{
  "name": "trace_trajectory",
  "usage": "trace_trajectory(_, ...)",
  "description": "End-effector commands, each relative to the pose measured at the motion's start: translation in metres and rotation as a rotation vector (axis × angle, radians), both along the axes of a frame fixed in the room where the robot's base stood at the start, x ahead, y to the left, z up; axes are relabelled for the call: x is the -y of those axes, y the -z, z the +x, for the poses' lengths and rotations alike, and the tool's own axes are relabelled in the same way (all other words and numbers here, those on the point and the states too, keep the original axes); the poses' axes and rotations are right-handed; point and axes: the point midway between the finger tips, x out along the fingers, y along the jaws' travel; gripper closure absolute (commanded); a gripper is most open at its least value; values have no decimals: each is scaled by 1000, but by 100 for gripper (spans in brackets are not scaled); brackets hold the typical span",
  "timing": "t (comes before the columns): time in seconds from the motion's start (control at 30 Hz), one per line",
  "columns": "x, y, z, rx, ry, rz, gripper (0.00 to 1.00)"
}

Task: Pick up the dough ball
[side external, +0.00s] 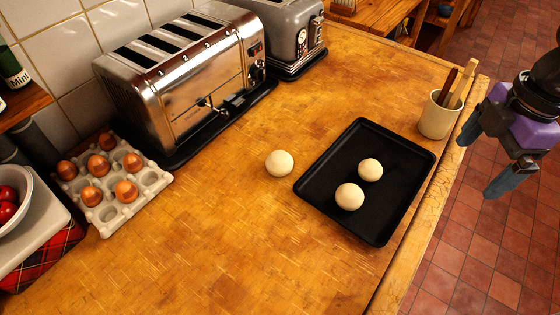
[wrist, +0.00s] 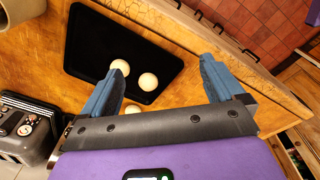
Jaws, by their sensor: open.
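Three pale dough balls are in the side view. One dough ball (side external: 279,163) sits alone on the wooden worktop, left of the black tray. Two others, a rear ball (side external: 370,169) and a front ball (side external: 349,196), lie on the black tray (side external: 398,215). My gripper (side external: 480,160) is open and empty, off the worktop's right edge and apart from all the balls. In the wrist view, the tray (wrist: 95,32) holds two balls (wrist: 120,67) (wrist: 148,82) near the left finger. The lone ball (wrist: 132,109) is partly hidden behind my gripper.
A utensil crock (side external: 438,117) stands at the right edge, close to my gripper. A chrome toaster (side external: 190,85) and a grey appliance (side external: 285,35) line the back. An egg carton (side external: 118,190) is at left. The worktop around the lone ball is clear.

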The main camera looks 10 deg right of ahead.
Motion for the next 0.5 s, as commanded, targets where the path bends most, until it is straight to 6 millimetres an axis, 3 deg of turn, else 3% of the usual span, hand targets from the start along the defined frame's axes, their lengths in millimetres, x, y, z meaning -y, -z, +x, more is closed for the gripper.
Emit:
trace_trajectory(0.1,-40,-4,29,15,-101,3,5)
trace_trajectory(0.5,-158,-6,111,71,-439,4,5)
